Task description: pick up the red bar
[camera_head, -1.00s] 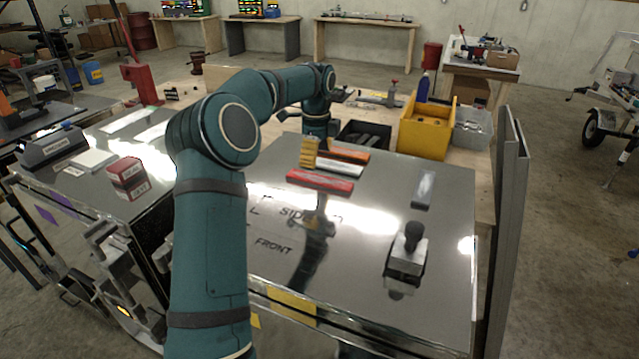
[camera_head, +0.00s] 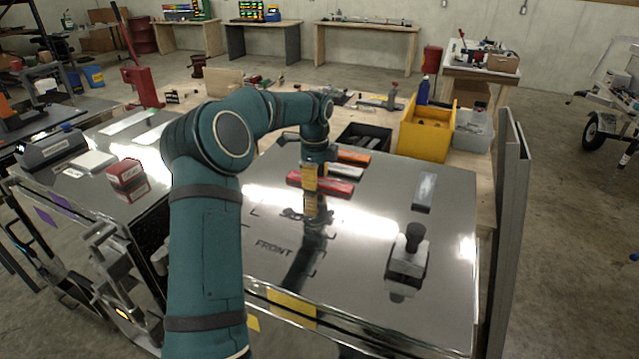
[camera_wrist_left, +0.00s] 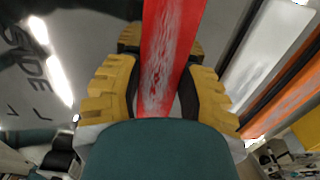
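The red bar (camera_head: 338,187) lies on the shiny dark metal top (camera_head: 370,225), seen in the head view partly behind my left gripper. My left gripper (camera_head: 309,187) points down over the bar's left half. In the left wrist view the red bar (camera_wrist_left: 168,55) runs between the two yellow-padded fingers of my left gripper (camera_wrist_left: 160,85). The fingers are apart, one on each side of the bar. Whether they touch it is hard to tell. My right gripper is not in view.
A white-grey bar (camera_head: 346,172) and an orange bar (camera_head: 354,156) lie just behind the red one. A black bin (camera_head: 364,137) and a yellow bin (camera_head: 426,135) stand farther back. A black-knobbed block (camera_head: 407,262) stands at front right.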

